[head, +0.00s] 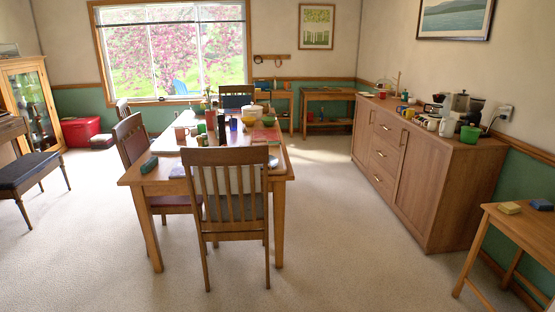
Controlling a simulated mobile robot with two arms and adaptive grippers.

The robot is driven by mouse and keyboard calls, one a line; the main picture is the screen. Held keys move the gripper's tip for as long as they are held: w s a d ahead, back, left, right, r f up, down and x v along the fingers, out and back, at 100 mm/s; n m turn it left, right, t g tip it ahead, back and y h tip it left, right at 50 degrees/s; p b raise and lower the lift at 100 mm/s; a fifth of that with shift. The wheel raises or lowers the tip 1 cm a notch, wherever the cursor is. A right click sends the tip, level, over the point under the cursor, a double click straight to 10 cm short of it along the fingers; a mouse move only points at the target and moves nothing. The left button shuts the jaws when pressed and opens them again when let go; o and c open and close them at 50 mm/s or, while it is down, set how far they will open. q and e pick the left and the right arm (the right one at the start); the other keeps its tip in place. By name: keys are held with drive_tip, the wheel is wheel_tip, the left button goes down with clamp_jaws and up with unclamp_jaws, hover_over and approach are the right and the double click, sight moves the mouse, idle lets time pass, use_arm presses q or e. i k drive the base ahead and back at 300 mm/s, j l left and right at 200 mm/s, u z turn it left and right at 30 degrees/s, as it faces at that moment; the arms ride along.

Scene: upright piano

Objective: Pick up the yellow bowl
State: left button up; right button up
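No yellow thing in the head view is clear enough to name surely as the yellow bowl. A small yellow item (249,121) sits among the clutter at the far right part of the dining table (280,168); its shape is too small to tell. Another small yellow item (409,114) stands on top of the wooden sideboard (440,182) at the right, among cups and other things. Neither of my grippers shows in the view.
A wooden chair (228,190) stands at the table's near side, and another chair (132,140) at its left. A small side table (525,228) with a yellow block (509,208) is at the lower right. Bare carpet (335,230) lies between dining table and sideboard.

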sight(249, 122)
drive_tip(key=i+l+z, duration=0.1)
drive_tip(key=i+z, duration=0.25)
drive_tip(key=i, duration=0.5)
drive_tip(key=i+j+z, duration=0.1)
drive_tip(key=i+z, duration=0.2)
drive_tip(key=i, duration=0.55)
drive_tip(key=i+z, duration=0.35)
drive_tip(key=i, duration=1.65)
drive_tip(key=i+u, duration=0.8)
drive_tip(key=i+l+u, duration=0.15)
drive_tip(key=u, duration=0.25)
drive_tip(key=i+l+u, duration=0.5)
drive_tip(key=i+u, duration=0.25)
drive_tip(key=i+l+u, duration=0.15)
drive_tip(key=u, duration=0.2)
drive_tip(key=i+l+u, duration=0.3)
